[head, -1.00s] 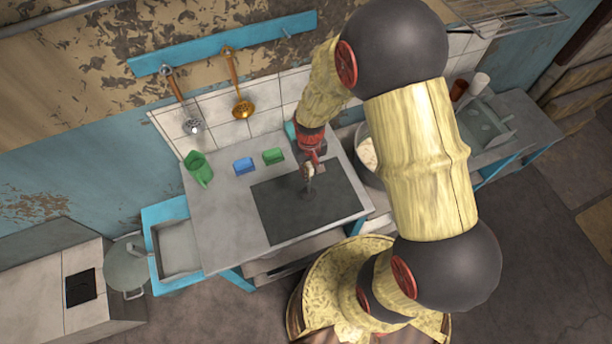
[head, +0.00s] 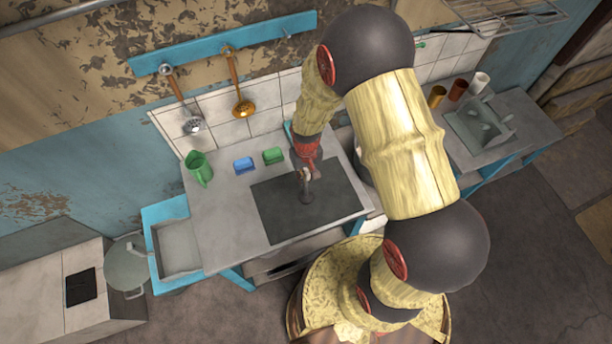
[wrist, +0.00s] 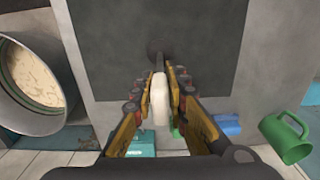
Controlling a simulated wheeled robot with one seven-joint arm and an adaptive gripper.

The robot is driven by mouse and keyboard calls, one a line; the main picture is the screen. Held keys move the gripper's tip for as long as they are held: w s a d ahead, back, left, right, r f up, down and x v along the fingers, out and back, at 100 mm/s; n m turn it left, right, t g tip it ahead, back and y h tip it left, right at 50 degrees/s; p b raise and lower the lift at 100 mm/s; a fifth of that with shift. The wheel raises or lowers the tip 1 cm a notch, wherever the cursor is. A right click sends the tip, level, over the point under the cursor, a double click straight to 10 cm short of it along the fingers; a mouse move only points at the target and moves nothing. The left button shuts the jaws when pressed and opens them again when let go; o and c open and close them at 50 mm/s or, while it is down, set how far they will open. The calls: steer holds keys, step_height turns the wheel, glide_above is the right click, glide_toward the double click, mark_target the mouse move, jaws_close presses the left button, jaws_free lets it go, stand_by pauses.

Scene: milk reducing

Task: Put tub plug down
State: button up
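The tub plug, as I take it, is a thin dark stem with a dark round end (head: 305,192) and a pale grip. In the wrist view its pale grip (wrist: 160,98) sits between the fingers, and its dark end (wrist: 157,47) points away from me. My gripper (head: 306,171) is shut on the pale grip. It also shows in the wrist view (wrist: 160,82). The plug is upright over the dark plate (head: 280,222) on the counter. I cannot tell whether its end touches the plate.
A sink basin (head: 178,247) is at the left. Ladles (head: 240,106) hang above.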

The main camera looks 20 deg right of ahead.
steer(key=shift+o, duration=1.4)
step_height(320, 180, up, 12)
steer(key=shift+r, duration=0.15)
steer(key=s+r+t, duration=0.1)
steer(key=s+r, duration=0.1)
steer(key=r, duration=0.7)
steer(key=s+r+t, duration=0.2)
steer(key=r, duration=0.7)
steer(key=s+r+t, duration=0.2)
steer(key=s+r, duration=0.8)
steer(key=s, duration=0.1)
steer(key=shift+r+t, duration=0.3)
